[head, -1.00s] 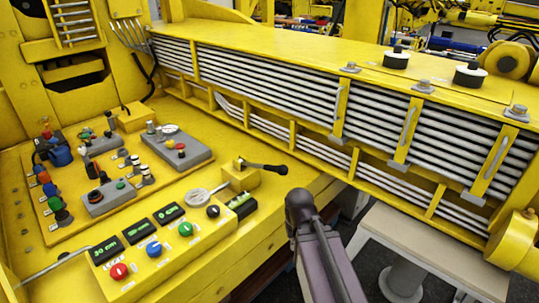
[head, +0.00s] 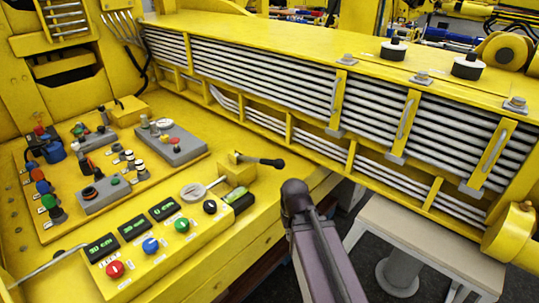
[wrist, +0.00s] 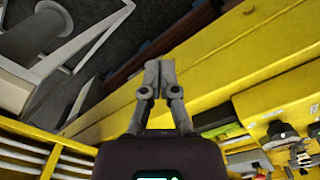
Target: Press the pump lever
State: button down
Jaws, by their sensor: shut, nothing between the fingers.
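A lever with a black handle (head: 268,161) sticks out to the right from a small yellow block on the yellow bench in the head view. I take it to be the pump lever. My arm's dark end link stands just below and right of the handle's tip in that view. The fingers are hidden there. In the wrist view my gripper (wrist: 160,70) is shut and empty, with its tips over the yellow bench edge. Small controls, including a black round part (wrist: 281,134), show at the lower right there. I cannot make out the lever handle for sure in the wrist view.
A control box (head: 150,262) with coloured knobs and green displays lies left of the lever. Grey boxes with buttons and small joysticks sit behind it. A long yellow boom with grey hoses (head: 270,75) runs behind. A pale stool (head: 425,240) stands at the right.

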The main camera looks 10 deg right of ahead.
jog(key=shift+a, duration=0.45)
jog(key=w+d+r+n+t+y+p, duration=0.1)
jog(key=w+d+r+n+y+p, duration=0.1)
jog(key=w+r+p, duration=0.8)
jog(key=w+d+r+n+t+y+p, duration=0.1)
jog(key=w+r+n+p, duration=0.3)
jog(key=w+r+p, duration=0.7)
jog(key=w+r+t+y, duration=0.1)
jog(key=w+r, duration=0.1)
jog(key=w, duration=0.5)
jog(key=shift+d, duration=0.35)
jog(key=shift+w+f, duration=0.1)
jog(key=b, duration=0.9)
send_near(258, 160)
jog(key=shift+w+d+f, duration=0.1)
jog(key=shift+d+f, duration=0.35)
jog(key=shift+d, duration=0.05)
jog(key=shift+s+d+f+b, duration=0.1)
jog(key=shift+s+f+b, duration=0.3)
jog(key=shift+f+b, duration=0.45)
jog(key=shift+s+d+f+b, duration=0.1)
jog(key=shift+s+f+b, duration=0.3)
jog(key=shift+f+b, duration=0.4)
jog(key=shift+a+r, duration=0.1)
